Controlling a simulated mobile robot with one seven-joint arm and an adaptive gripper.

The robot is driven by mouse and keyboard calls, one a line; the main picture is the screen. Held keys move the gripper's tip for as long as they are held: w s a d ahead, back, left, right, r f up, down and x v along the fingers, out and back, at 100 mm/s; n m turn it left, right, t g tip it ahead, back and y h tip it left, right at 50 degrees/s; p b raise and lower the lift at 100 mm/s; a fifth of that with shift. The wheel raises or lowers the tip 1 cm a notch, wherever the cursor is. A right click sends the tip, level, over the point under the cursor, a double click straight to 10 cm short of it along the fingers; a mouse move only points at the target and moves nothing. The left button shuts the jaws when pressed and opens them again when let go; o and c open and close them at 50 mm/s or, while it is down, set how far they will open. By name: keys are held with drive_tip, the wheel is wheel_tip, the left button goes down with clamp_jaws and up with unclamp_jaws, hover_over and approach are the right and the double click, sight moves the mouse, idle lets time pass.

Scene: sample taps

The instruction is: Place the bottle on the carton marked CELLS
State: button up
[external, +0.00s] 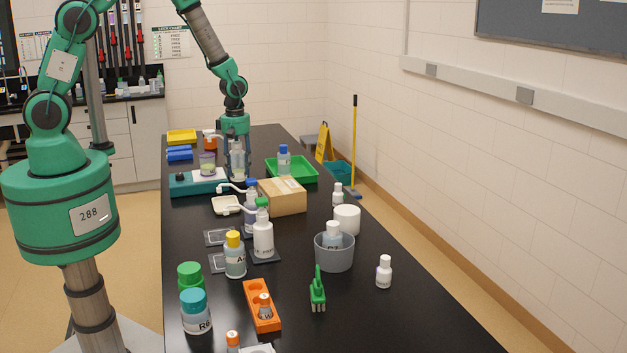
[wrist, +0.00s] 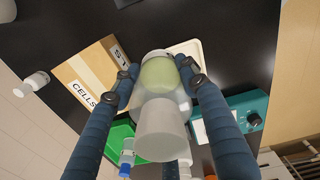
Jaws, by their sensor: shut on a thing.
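The bottle (external: 237,159) is pale and translucent, and my gripper (external: 236,144) is shut on it at the far part of the bench. In the wrist view the bottle (wrist: 162,125) sits between the two dark fingers, with a pale green tint at its far end. The carton (external: 283,197) is a closed brown box with a pale tape strip, to the right of and nearer the camera than the bottle. In the wrist view the carton (wrist: 75,73) lies left of the bottle, with CELLS readable on its edge. The bottle is apart from the carton.
A teal device (external: 197,183) with a beaker stands left of the bottle. A green tray (external: 304,174) holding a blue-capped bottle (external: 284,160) is behind the carton. A white dish (external: 225,205) and tap bottles (external: 263,237) stand close in front. The carton's top looks clear.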

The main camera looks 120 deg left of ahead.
drive_tip(key=w+a, duration=0.3)
drive_tip(key=a, duration=0.1)
drive_tip(key=w+a+f+p, duration=0.1)
drive_tip(key=w+a, duration=0.2)
drive_tip(key=a, duration=0.1)
drive_tip(key=w+a+p, duration=0.1)
drive_tip(key=w+a, duration=0.2)
drive_tip(key=a, duration=0.1)
drive_tip(key=shift+w+a+f, duration=0.2)
drive_tip(key=shift+w+a, duration=0.15)
drive_tip(key=shift+f+p, duration=0.65)
drive_tip(key=shift+f, duration=1.15)
drive_tip(key=shift+f, duration=0.1)
drive_tip(key=o, duration=1.2)
wheel_tip(320, 180, up, 12)
drive_tip(key=b, duration=0.2)
